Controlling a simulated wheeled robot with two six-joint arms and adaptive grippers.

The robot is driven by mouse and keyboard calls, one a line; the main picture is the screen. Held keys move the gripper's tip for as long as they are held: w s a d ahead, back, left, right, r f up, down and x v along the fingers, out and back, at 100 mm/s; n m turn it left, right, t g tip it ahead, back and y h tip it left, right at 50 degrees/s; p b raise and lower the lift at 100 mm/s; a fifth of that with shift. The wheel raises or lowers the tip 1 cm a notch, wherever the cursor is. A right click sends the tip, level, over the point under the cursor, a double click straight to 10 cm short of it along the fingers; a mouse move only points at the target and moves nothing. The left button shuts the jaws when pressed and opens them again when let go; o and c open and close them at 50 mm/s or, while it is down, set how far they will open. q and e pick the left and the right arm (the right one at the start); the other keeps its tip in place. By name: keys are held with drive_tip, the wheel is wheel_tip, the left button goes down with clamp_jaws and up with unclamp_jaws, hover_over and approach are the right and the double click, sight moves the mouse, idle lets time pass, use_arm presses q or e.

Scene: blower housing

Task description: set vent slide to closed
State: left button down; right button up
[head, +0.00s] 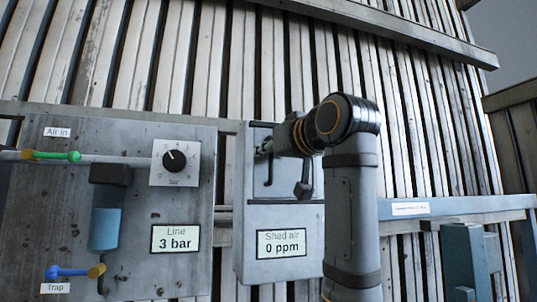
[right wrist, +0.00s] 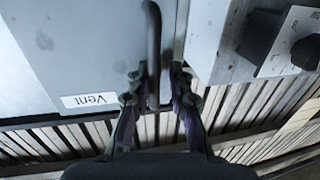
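The grey vent box (head: 245,220) stands right of the air panel in the head view, its upper part partly hidden by my right arm. In the right wrist view its face (right wrist: 80,45) shows upside down with a white "Vent" label (right wrist: 89,100). A dark upright handle bar (right wrist: 153,50) stands at the edge of that face. My right gripper (right wrist: 157,85) has one finger on each side of the bar, with gaps visible, so it looks open around it. In the head view the right gripper (head: 265,148) is at the box's upper left. My left gripper is not in view.
The air panel (head: 130,265) at left carries a pressure knob (head: 174,160), a green lever (head: 55,155), a blue lever (head: 70,271) and a "3 bar" display (head: 175,239). The box's display (head: 284,244) reads 0 ppm. A slatted wall (head: 220,60) stands behind.

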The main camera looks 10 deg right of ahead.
drive_tip(key=shift+d, duration=0.1)
drive_tip(key=v, duration=1.2)
drive_tip(key=shift+w, duration=0.1)
